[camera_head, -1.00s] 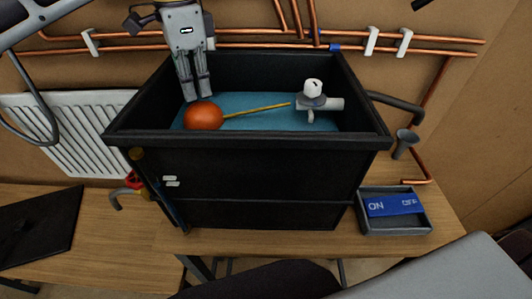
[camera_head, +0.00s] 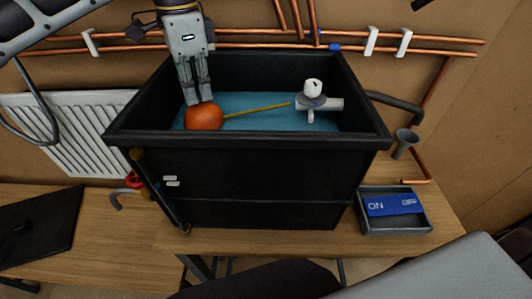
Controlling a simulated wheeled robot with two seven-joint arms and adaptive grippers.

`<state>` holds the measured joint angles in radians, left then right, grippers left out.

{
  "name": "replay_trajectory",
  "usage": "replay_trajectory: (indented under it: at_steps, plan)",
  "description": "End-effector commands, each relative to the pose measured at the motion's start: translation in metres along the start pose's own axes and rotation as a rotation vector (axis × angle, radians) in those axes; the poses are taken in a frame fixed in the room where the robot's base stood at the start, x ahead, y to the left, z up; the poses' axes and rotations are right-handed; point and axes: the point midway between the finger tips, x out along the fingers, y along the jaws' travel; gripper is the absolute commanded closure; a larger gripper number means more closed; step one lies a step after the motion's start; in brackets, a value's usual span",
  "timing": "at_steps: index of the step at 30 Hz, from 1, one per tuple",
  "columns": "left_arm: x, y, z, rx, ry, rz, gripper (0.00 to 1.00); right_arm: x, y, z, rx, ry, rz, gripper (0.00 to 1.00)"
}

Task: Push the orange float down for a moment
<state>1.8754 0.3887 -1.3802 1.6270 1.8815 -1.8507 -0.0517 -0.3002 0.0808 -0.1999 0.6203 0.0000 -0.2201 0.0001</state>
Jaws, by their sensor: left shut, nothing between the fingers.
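The orange float (camera_head: 204,117) is a round ball inside the black tank (camera_head: 250,140), at the left end of a thin brass rod (camera_head: 257,110). The rod runs right to a grey and white valve (camera_head: 316,101) at the tank's right side. Blue water (camera_head: 255,101) shows around the float. My left gripper (camera_head: 199,101) comes down from above with its fingers shut and empty. Its fingertips are at the top of the float; I cannot tell for sure whether they touch it. My right gripper is not in view.
Copper pipes (camera_head: 260,46) run along the wall behind the tank. A white radiator (camera_head: 75,130) is at the left. A grey tray (camera_head: 394,226) with a blue ON/OFF tag (camera_head: 393,205) lies right of the tank on the wooden bench (camera_head: 280,241). The tank walls surround the float.

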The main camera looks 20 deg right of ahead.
Motion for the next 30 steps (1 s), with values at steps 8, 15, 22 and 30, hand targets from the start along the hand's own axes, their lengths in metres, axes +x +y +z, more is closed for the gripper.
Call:
replay_trajectory:
  at_steps: [8, 15, 22, 30]
  plan:
    - [0.005, 0.000, 0.000, 0.000, 0.000, 0.000, 1.00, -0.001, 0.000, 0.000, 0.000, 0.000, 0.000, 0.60]
    - [0.009, 0.000, 0.000, 0.000, 0.000, 0.000, 1.00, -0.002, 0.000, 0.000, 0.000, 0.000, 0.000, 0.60]
    - [0.012, 0.000, 0.000, 0.000, 0.001, 0.000, 1.00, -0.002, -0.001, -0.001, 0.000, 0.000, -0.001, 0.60]
    - [0.013, 0.000, 0.000, 0.000, 0.000, 0.000, 1.00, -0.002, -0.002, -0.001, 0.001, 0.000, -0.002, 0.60]
